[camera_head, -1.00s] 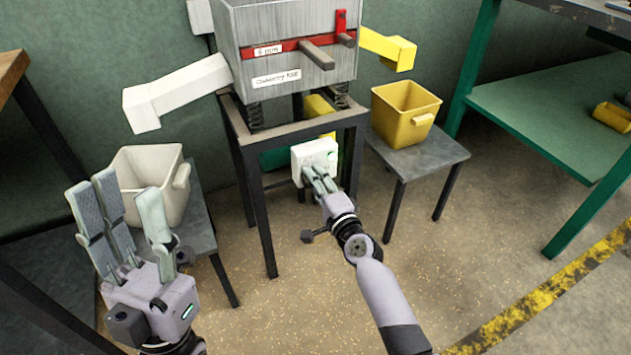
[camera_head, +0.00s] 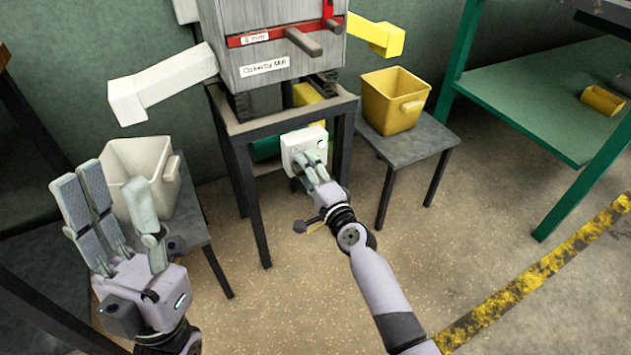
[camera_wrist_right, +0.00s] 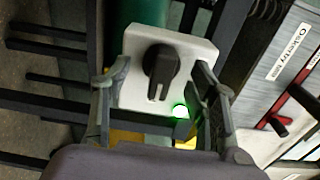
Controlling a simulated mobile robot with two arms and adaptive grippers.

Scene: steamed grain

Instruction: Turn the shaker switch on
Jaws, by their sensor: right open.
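The shaker switch (camera_head: 292,148) is a white box on the shaker's stand. In the right wrist view its white plate (camera_wrist_right: 133,54) carries a black rotary knob (camera_wrist_right: 161,70), with the slotted end toward the bottom of the picture. A green light (camera_wrist_right: 180,111) glows beside the knob; it also shows in the head view (camera_head: 321,144). My right gripper (camera_wrist_right: 160,80) is open, its fingers on both sides of the plate and apart from the knob. In the head view my right gripper (camera_head: 310,162) is in front of the box. My left gripper (camera_head: 108,188) is open and empty, at the left.
The grey shaker (camera_head: 280,62) stands on a dark metal frame. A white bin (camera_head: 128,160) is on a low table at left, behind my left gripper. A yellow bin (camera_head: 392,105) is on a low table at right. Floor in front is clear.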

